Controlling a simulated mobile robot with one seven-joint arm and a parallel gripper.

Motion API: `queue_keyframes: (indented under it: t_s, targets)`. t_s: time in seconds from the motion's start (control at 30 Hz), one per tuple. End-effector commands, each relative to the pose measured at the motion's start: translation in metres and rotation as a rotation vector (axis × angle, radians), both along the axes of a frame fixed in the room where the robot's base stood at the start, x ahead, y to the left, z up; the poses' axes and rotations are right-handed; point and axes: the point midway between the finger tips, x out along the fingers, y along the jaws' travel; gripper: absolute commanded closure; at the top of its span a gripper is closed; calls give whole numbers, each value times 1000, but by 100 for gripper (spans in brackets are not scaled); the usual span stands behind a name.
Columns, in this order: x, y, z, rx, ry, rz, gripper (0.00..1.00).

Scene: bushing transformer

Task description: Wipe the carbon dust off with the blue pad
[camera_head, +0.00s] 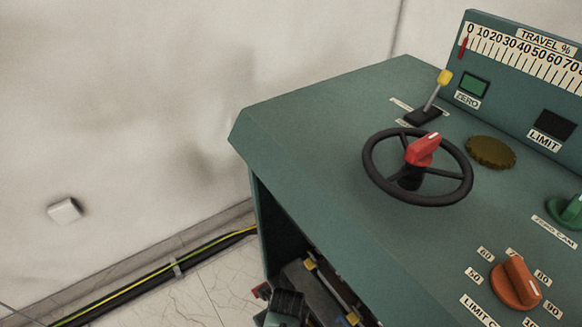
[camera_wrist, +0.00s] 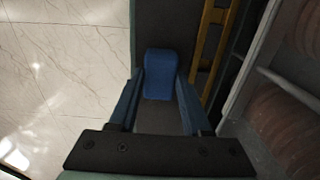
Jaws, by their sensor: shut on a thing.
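In the wrist view my gripper (camera_wrist: 160,88) is shut on the blue pad (camera_wrist: 160,66), a small rounded block between the two blue fingers. The pad's near end and sides are partly hidden by the fingers. A dark grey surface shows behind the pad; I cannot tell whether the pad touches it. I cannot make out any carbon dust in either view. In the head view dark parts show low under the console's left side, too cluttered to make out my gripper for sure.
A green console (camera_head: 330,120) carries a black handwheel (camera_head: 378,178), a yellow-tipped lever (camera_head: 436,88) and an orange knob (camera_head: 515,283). The wrist view shows a yellow bar (camera_wrist: 206,45) and brownish coils (camera_wrist: 285,125) close on the right. Pale tiled floor (camera_wrist: 60,70) lies open on the left.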

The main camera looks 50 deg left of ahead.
Motion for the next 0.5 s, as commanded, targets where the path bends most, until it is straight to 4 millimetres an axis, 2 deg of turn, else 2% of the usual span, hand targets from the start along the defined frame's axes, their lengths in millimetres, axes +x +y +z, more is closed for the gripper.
queue_keyframes:
  t_s: [0.1,0.5]
  targets:
    - [2,9,-2,1,-1,0,96]
    - [2,25,-4,1,-1,1,96]
